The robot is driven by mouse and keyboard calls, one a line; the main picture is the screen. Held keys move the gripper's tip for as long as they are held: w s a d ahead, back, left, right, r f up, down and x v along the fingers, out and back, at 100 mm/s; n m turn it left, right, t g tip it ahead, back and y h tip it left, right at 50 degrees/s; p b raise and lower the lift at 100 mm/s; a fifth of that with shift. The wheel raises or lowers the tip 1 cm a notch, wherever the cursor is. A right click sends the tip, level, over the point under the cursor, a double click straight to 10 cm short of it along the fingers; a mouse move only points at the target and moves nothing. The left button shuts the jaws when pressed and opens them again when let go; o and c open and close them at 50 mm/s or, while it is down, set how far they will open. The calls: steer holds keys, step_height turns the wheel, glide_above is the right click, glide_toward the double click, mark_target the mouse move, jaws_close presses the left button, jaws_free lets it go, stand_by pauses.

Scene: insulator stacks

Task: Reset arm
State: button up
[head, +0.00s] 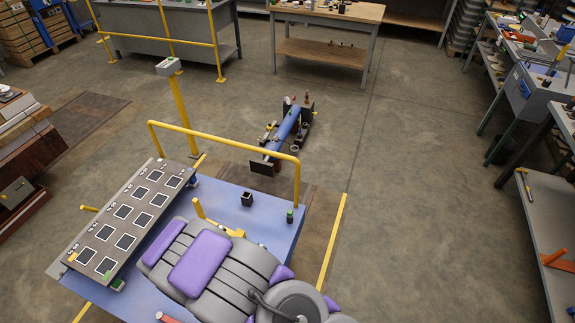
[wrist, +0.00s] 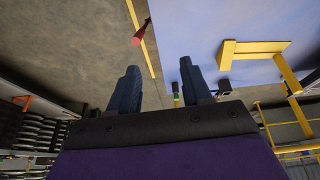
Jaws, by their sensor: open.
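My gripper (wrist: 160,80) shows in the wrist view as two dark blue fingers standing apart, with nothing between them but floor and a yellow line behind. It is not clearly visible in the head view. My grey and purple body fills the bottom middle of the head view, over a blue platform (head: 262,222). The platform also shows at the top right of the wrist view (wrist: 215,25).
A panel with dark squares (head: 130,222) lies along the platform's left side. A black cup (head: 247,199) and a small green-topped item (head: 289,216) stand on the platform. A yellow rail (head: 225,137) stands behind.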

steer(key=d+r+n+g+y, duration=0.1)
steer(key=d+r, duration=0.2)
steer(key=r, duration=0.6)
steer(key=d+r+g+y, duration=0.1)
steer(key=d+r+g, duration=0.15)
steer(key=r, duration=0.65)
steer(key=d+r+n+g+y, duration=0.1)
steer(key=d+r, duration=0.3)
steer(key=r, duration=0.5)
steer(key=s+d+r+n+g+h, duration=0.1)
steer(key=s+d+r, duration=1.3)
steer(key=s+d, duration=0.2)
steer(key=shift+s+d+n, duration=0.2)
steer(key=shift+s+n, duration=0.1)
steer(key=shift+s, duration=0.5)
steer(key=shift+r, duration=0.1)
